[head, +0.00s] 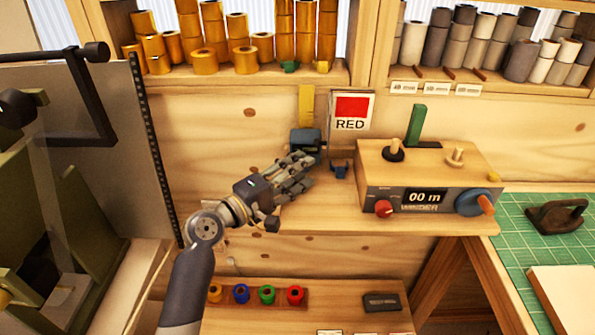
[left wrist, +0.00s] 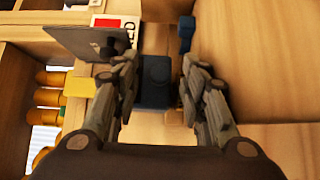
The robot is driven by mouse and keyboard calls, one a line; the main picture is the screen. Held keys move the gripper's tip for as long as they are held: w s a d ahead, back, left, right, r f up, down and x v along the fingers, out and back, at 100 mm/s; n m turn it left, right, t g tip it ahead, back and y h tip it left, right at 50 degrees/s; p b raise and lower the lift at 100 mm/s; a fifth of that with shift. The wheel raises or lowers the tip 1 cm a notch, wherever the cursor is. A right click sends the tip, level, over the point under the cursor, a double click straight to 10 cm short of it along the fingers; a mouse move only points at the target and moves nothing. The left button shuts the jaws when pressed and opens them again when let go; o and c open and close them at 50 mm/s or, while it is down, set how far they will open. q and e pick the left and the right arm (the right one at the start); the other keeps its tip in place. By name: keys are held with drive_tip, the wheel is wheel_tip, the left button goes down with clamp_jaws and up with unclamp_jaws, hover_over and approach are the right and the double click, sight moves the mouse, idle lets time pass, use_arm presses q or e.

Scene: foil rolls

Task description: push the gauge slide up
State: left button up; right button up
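The gauge slide appears to be the dark blue block (head: 306,139) on the back panel, at the lower end of a yellow upright strip (head: 306,104). In the left wrist view the blue block (left wrist: 157,78) shows between my fingers, with the yellow strip (left wrist: 80,87) to its left. My left gripper (head: 303,168) is just below and in front of the block. Its fingers are spread apart with nothing held. I cannot tell whether a finger touches the block. My right gripper is not in view.
A red card marked RED (head: 351,108) hangs right of the strip, with a small blue hook (head: 340,171) below it. A wooden winder box (head: 430,165) with a knob and crank stands to the right. Gold rolls (head: 246,60) fill the shelf above.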

use_arm(q)
clamp_jaws()
wheel_tip(320, 180, up, 10)
drive_tip(key=p, duration=0.8)
drive_tip(key=shift+r, duration=0.1)
unclamp_jaws()
